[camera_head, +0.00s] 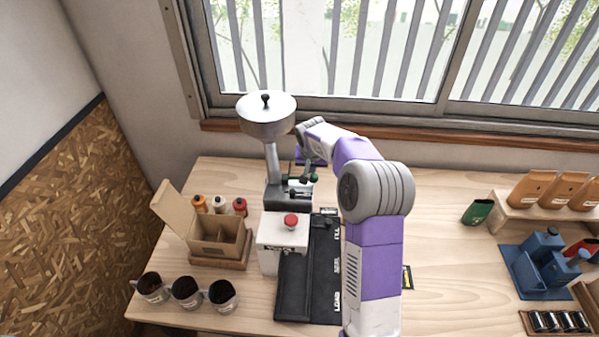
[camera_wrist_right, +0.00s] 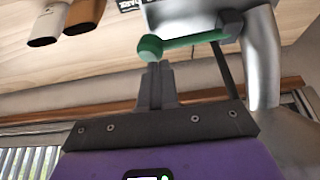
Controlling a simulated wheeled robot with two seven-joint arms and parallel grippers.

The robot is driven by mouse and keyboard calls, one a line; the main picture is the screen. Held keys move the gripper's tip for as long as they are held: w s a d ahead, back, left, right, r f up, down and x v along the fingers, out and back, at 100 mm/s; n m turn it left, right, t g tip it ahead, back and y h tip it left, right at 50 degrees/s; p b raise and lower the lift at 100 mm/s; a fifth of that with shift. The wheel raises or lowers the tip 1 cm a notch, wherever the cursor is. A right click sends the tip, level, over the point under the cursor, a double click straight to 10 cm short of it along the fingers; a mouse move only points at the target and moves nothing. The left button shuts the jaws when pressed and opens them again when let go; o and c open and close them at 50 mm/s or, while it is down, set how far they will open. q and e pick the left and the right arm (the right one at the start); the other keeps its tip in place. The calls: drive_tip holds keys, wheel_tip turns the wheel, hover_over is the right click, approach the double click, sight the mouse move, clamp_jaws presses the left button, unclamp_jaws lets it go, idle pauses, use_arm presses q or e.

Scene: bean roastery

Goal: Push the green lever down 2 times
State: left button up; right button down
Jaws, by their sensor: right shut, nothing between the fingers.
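The green lever (camera_wrist_right: 185,44) ends in a round green knob (camera_wrist_right: 150,47) in the right wrist view, where the surroundings appear upside down. In the head view its green tip (camera_head: 314,177) shows small on the machine (camera_head: 289,199) with a metal hopper on top. My right gripper (camera_wrist_right: 155,68) is shut and empty, its fingertips right at the knob. I cannot tell whether they touch it. In the head view my right gripper (camera_head: 306,172) is small and partly hidden among the machine parts, close by the lever. My left gripper is not in view.
A white box with a red button (camera_head: 291,220) and a black labelled mat (camera_head: 300,291) lie in front of the machine. A cardboard box (camera_head: 207,247), bottles and several cups stand left. A blue device (camera_head: 541,262) and brown bags (camera_head: 532,187) are right.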

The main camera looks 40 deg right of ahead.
drive_tip(key=shift+r+p, duration=1.85)
drive_tip(key=shift+r, duration=1)
